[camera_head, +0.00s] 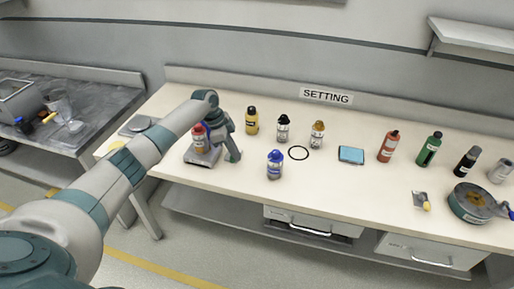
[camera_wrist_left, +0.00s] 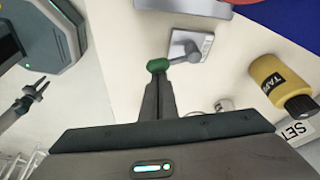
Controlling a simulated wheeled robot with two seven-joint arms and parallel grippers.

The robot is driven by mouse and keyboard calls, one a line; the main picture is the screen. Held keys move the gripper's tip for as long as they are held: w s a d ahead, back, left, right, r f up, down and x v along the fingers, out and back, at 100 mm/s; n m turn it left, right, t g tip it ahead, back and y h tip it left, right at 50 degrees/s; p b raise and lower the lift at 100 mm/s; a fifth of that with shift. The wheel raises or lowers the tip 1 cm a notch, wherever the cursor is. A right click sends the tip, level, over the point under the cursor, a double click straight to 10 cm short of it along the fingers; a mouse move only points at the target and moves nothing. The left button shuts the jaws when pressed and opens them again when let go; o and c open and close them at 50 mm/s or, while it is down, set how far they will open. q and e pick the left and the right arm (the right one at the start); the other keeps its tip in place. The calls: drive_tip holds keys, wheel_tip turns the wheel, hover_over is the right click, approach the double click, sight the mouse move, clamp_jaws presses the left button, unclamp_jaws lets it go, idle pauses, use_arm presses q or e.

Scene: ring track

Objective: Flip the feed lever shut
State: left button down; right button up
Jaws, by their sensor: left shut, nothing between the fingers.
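The feed lever shows in the left wrist view as a short grey arm with a green knob (camera_wrist_left: 157,66), on a pale square plate (camera_wrist_left: 188,46) with a grey pivot. My left gripper (camera_wrist_left: 157,88) is shut and empty, its fingertips right at the green knob; I cannot tell whether they touch. My right gripper is not in view.
Several bottles stand close around my left gripper. The bench's front middle is clear.

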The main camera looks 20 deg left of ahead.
use_arm(q)
drive_tip(key=shift+s+a+f+m, duration=0.15)
drive_tip(key=shift+a+m, duration=0.1)
drive_tip(key=shift+m, duration=0.05)
drive_tip(key=shift+s+a, duration=0.25)
drive_tip(key=shift+a, duration=0.2)
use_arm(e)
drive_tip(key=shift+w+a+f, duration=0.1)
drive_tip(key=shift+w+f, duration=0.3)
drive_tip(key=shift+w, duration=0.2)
use_arm(q)
drive_tip(key=shift+a, duration=0.1)
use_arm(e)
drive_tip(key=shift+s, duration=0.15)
use_arm(q)
drive_tip(key=shift+r, duration=0.2)
